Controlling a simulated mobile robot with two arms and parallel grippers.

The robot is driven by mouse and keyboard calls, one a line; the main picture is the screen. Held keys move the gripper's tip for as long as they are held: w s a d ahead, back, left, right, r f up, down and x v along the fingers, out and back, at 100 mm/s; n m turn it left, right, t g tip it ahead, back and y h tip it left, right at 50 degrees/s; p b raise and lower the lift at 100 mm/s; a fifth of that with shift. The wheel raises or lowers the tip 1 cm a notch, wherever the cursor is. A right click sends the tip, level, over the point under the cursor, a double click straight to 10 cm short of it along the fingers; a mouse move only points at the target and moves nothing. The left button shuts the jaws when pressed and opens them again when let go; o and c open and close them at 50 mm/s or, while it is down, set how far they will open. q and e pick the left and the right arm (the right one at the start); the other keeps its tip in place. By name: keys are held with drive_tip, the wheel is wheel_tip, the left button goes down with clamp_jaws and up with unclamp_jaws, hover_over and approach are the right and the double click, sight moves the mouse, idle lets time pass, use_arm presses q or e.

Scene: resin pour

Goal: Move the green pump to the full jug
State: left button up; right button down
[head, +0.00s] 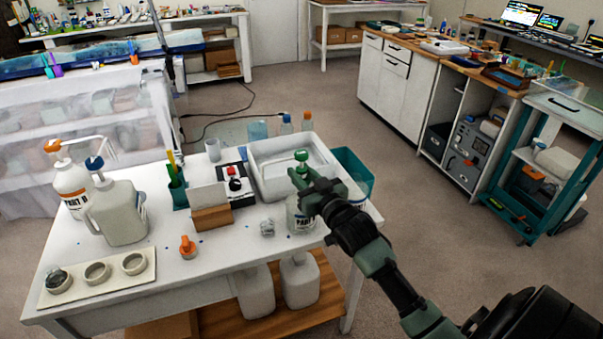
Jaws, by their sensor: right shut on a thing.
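My right gripper (303,178) is shut on the green pump (302,156), whose round green head shows just above the fingers. The pump's lower part is hidden by the gripper. Below the gripper a pale, see-through jug with a dark label (301,222) stands at the table's right side, partly covered by my arm. I cannot tell whether the pump is still in that jug. A large white jug with a blue pump top (121,213) stands at the left, beside a white bottle with an orange pump (72,188). Which jug is the full one is not clear. My left gripper is out of view.
A white tray (262,185) lies behind the gripper, with a teal bin (354,168) to its right. A wooden block (212,218), an orange cap (187,247) and a board with round cups (97,279) sit on the table. The front middle is mostly clear.

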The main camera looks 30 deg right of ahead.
drive_tip(key=shift+f, duration=0.15)
drive_tip(key=shift+f+b, duration=0.45)
drive_tip(key=shift+f, duration=0.3)
drive_tip(key=shift+f, duration=0.2)
idle(0.3)
drive_tip(key=shift+f, duration=0.25)
drive_tip(key=c, duration=1.1)
unclamp_jaws()
drive_tip(key=shift+o, duration=0.2)
drive_tip(key=s+b, duration=0.1)
drive_tip(key=s, duration=0.7)
drive_tip(key=r+p, duration=0.5)
drive_tip(key=shift+w+a, duration=0.1)
drive_tip(key=shift+a, duration=0.2)
